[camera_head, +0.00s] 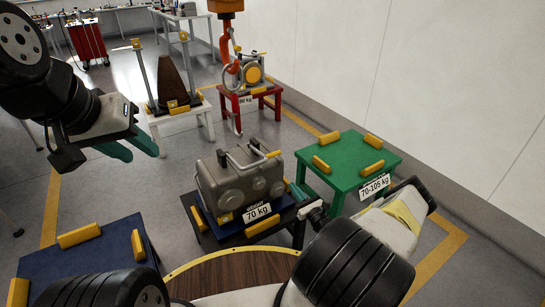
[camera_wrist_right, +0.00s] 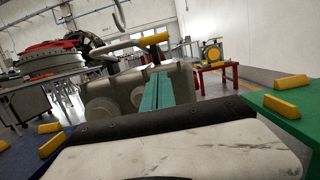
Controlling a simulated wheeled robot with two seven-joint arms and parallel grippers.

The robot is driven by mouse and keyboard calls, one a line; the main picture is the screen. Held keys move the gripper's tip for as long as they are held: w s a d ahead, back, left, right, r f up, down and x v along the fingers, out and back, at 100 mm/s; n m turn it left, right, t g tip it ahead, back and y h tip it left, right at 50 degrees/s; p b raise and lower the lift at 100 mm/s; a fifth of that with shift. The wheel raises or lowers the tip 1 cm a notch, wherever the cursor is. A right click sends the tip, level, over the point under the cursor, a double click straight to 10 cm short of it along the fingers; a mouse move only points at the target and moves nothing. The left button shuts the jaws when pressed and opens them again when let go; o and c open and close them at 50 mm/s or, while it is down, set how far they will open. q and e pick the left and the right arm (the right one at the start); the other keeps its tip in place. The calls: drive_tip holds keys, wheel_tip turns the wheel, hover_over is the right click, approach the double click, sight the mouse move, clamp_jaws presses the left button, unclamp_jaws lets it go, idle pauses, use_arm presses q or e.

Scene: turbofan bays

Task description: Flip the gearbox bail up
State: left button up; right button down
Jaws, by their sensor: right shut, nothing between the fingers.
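The grey gearbox (camera_head: 240,183), labelled 70 kg, sits on a dark blue stand (camera_head: 213,230) in the middle of the head view. Its bail (camera_head: 243,160) is a grey bar with a yellow grip (camera_head: 268,156), at the top of the housing. The bail (camera_wrist_right: 115,45) and its yellow grip (camera_wrist_right: 155,39) also show in the right wrist view, beyond the fingertips. My right gripper (camera_head: 298,190) is shut and empty beside the gearbox's right side; its green fingers (camera_wrist_right: 158,88) lie together. My left gripper (camera_head: 134,148) is open and empty, left of and above the gearbox.
A green stand (camera_head: 352,158) with yellow blocks stands to the right. A blue stand (camera_head: 88,252) is at the front left. Behind are a red stand (camera_head: 247,102) under an orange hoist hook (camera_head: 229,60) and a white stand (camera_head: 178,118) holding a brown cone.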

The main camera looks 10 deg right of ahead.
drive_tip(key=r+x, duration=0.2)
drive_tip(key=x, duration=1)
drive_tip(key=shift+r, duration=0.5)
drive_tip(key=shift+w, duration=0.1)
